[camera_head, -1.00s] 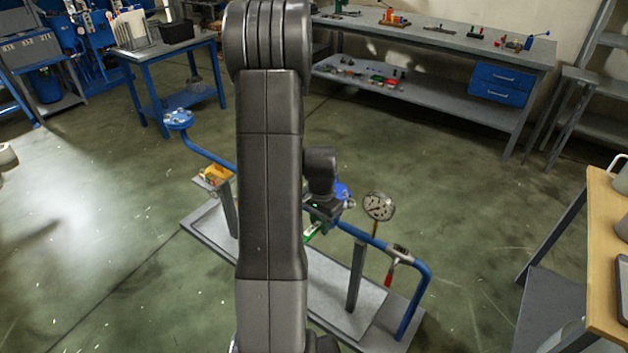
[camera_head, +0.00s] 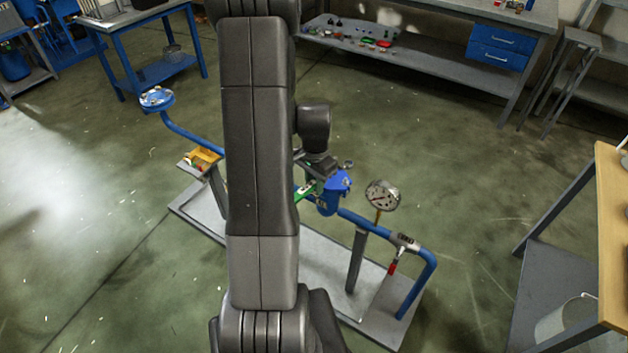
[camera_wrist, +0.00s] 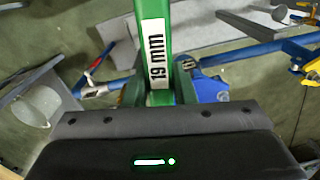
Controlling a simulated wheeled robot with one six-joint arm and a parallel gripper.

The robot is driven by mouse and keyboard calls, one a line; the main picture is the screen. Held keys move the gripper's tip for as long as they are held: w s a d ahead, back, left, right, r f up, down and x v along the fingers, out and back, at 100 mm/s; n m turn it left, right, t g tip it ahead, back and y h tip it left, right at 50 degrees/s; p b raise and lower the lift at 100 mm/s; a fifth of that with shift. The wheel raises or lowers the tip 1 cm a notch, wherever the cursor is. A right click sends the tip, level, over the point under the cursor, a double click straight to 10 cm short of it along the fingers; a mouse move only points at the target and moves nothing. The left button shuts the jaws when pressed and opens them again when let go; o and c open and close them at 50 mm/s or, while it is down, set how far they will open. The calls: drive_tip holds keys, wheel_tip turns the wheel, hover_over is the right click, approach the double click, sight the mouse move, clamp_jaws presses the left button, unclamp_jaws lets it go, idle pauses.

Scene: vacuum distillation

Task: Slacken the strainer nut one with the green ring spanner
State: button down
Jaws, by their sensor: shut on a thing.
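My gripper (camera_head: 316,172) is shut on the green ring spanner (camera_head: 305,190), just above and left of the blue strainer (camera_head: 330,192) on the pipe. In the wrist view the spanner (camera_wrist: 157,50) runs up from the jaws and out of the top edge, with a "19 mm" label on it. Its ring end is out of the wrist view. The strainer's blue flange (camera_wrist: 208,88) shows just beyond the spanner, partly covered by my gripper. I cannot tell which nut is number one, nor whether the ring sits on any nut.
The blue pipe (camera_head: 361,222) carries a round gauge (camera_head: 382,195) and a red-handled valve (camera_head: 393,265) to the right. It stands on a grey base plate (camera_head: 330,285). A wooden-topped table (camera_head: 612,230) stands at right. Floor around the rig is open.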

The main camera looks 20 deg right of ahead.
drive_tip(key=shift+f, duration=0.1)
drive_tip(key=shift+a+f+b, duration=0.1)
drive_tip(key=shift+f+b, duration=0.35)
drive_tip(key=shift+b, duration=0.15)
drive_tip(key=shift+f+b, duration=1.25)
drive_tip(key=shift+f, duration=0.25)
drive_tip(key=shift+f+b, duration=1.7)
drive_tip(key=shift+b, duration=0.05)
drive_tip(key=shift+s+d+n+b, duration=0.15)
drive_tip(key=shift+s+d+n, duration=0.3)
drive_tip(key=shift+s+n, duration=0.15)
drive_tip(key=shift+s+d+n+b, duration=0.15)
drive_tip(key=shift+s+d+n, duration=0.25)
drive_tip(key=shift+s+n, duration=0.15)
drive_tip(key=shift+s+f, duration=0.1)
